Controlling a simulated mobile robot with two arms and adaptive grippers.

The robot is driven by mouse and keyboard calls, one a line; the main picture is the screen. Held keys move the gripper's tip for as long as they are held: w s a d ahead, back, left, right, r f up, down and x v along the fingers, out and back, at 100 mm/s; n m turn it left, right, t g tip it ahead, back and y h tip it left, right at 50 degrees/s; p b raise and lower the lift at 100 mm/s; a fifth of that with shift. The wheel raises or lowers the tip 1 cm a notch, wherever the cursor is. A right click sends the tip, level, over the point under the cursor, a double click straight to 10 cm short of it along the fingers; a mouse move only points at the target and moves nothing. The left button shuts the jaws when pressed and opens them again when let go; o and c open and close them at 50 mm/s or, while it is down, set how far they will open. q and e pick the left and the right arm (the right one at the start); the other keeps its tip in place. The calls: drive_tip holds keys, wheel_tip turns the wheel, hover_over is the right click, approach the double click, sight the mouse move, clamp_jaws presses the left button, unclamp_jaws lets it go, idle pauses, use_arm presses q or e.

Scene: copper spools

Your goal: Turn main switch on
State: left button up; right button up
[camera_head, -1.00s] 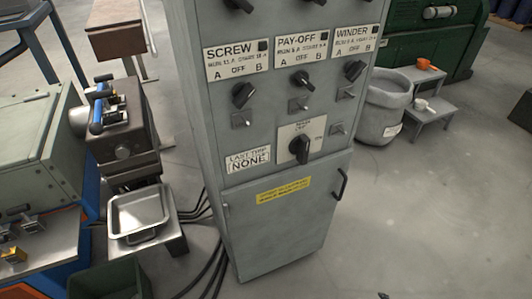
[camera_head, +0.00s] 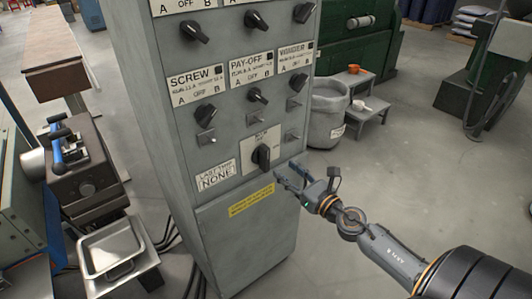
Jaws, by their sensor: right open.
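The main switch (camera_head: 262,156) is a large black rotary knob on a pale plate, low on the front of the grey control cabinet (camera_head: 240,232). Its handle stands roughly upright. My right gripper (camera_head: 284,178) reaches in from the lower right. It is open and empty, with its fingertips just right of and slightly below the switch, in front of the cabinet; I cannot tell whether they touch the panel. The gripper hides part of the cabinet's lower door edge. My left gripper is not in view.
Above the main switch are black selector knobs labelled SCREW (camera_head: 205,114), PAY-OFF (camera_head: 257,96) and WINDER (camera_head: 298,82), with small toggles below them. A grey bin (camera_head: 326,117) and a step stool (camera_head: 366,108) stand behind on the right. A metal tray (camera_head: 110,250) is at left.

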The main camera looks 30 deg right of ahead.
sight(268, 156)
drive_tip(key=w, duration=0.3)
drive_tip(key=w+p, duration=0.1)
drive_tip(key=w, duration=0.5)
drive_tip(key=shift+a, duration=0.4)
clamp_jaws()
